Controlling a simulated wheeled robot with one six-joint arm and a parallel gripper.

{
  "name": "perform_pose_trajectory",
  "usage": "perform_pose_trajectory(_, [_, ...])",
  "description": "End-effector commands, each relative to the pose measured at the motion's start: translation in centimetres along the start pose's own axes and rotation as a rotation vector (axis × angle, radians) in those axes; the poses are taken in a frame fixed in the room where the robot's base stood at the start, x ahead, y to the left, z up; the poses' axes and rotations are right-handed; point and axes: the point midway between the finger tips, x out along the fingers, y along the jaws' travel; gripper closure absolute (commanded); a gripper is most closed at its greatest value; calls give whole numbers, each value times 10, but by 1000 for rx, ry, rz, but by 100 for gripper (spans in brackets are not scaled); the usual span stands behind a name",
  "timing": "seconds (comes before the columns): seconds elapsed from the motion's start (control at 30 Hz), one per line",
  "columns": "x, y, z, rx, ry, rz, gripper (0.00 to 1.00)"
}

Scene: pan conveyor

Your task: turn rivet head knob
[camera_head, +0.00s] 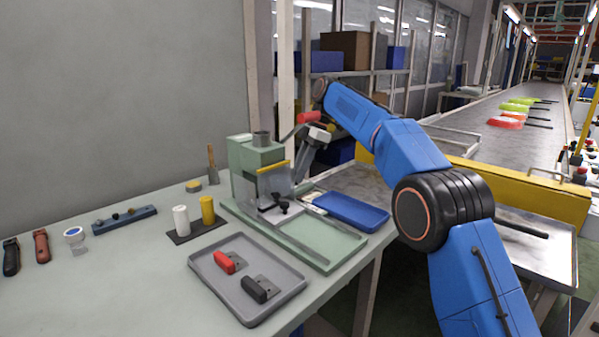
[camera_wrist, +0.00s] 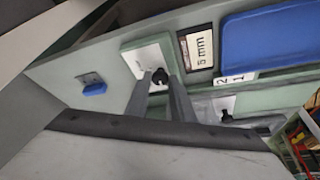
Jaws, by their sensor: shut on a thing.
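My gripper (camera_wrist: 166,82) reaches down to a machine from the right. In the wrist view its two fingers close on a small black knob (camera_wrist: 160,76) on a white plate (camera_wrist: 147,58). The fingers partly hide the knob, so its angle is unclear. A second black knob (camera_wrist: 226,116) sits on another white plate, near a "2 1" label (camera_wrist: 235,78). A "5 mm" label (camera_wrist: 200,47) lies beside the first plate. In the head view the pale green machine (camera_head: 255,160) stands on the table, and my gripper (camera_head: 301,176) is beside its right side, fingertips partly hidden.
A blue tray (camera_head: 352,212) lies right of the machine. A grey tray (camera_head: 216,268) in front holds a red-handled and a black-handled part. White and yellow cylinders (camera_head: 181,219) stand left. The conveyor (camera_head: 470,125) runs behind my arm.

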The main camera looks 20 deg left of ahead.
Motion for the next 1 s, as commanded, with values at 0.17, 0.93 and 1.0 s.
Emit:
perform_pose_trajectory(0.17, [0,1,0,-47,-1,-19,100])
perform_pose_trajectory(0.93, [0,1,0,-70,-1,-28,60])
perform_pose_trajectory(1.0, [0,1,0,-70,-1,-28,60])
